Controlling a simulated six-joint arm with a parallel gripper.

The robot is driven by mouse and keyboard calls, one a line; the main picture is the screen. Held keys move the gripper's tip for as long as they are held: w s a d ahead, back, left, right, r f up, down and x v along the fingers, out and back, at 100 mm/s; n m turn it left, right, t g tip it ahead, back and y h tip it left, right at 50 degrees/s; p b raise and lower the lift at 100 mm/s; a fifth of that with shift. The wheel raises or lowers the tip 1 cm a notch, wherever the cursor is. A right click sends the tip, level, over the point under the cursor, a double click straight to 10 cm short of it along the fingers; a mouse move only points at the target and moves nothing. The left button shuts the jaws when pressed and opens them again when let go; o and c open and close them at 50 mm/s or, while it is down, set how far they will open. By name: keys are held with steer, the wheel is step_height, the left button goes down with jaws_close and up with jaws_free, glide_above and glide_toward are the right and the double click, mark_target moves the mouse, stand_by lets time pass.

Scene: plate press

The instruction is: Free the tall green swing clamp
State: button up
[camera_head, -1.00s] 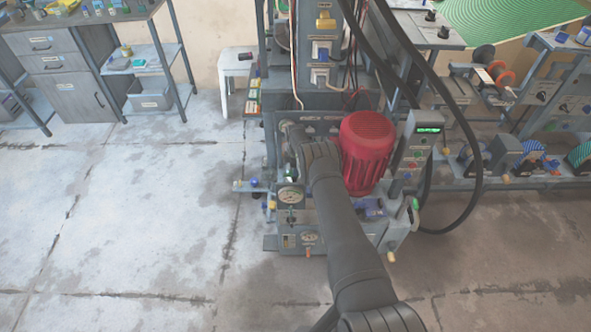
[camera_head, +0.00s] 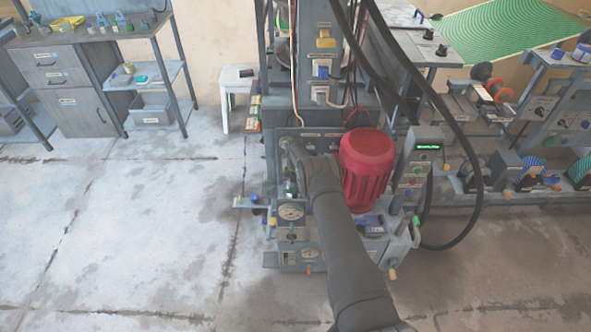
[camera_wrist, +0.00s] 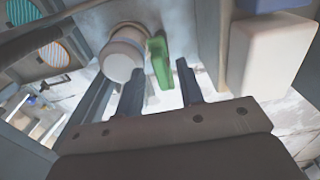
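A green upright bar (camera_wrist: 160,61), which looks like the tall swing clamp's handle, shows in the wrist view beside a white round knob (camera_wrist: 122,52). My gripper (camera_wrist: 160,82) is open, its two dark fingers apart. In the head view, my arm reaches to the left front of the grey press (camera_head: 300,235); my fingers are too small and hidden to make out there.
A red motor (camera_head: 367,168) stands close to the right of my arm. A control box with a green display (camera_head: 428,147) and thick black hoses are farther right. A pale block (camera_wrist: 272,62) is near the right finger. Open floor lies left.

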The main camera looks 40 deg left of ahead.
step_height(320, 180, up, 16)
steer(key=shift+r, duration=0.25)
stand_by(0.3)
steer(key=shift+f, duration=0.15)
stand_by(0.6)
step_height(320, 180, down, 17)
steer(key=shift+f, duration=0.1)
stand_by(0.7)
stand_by(0.3)
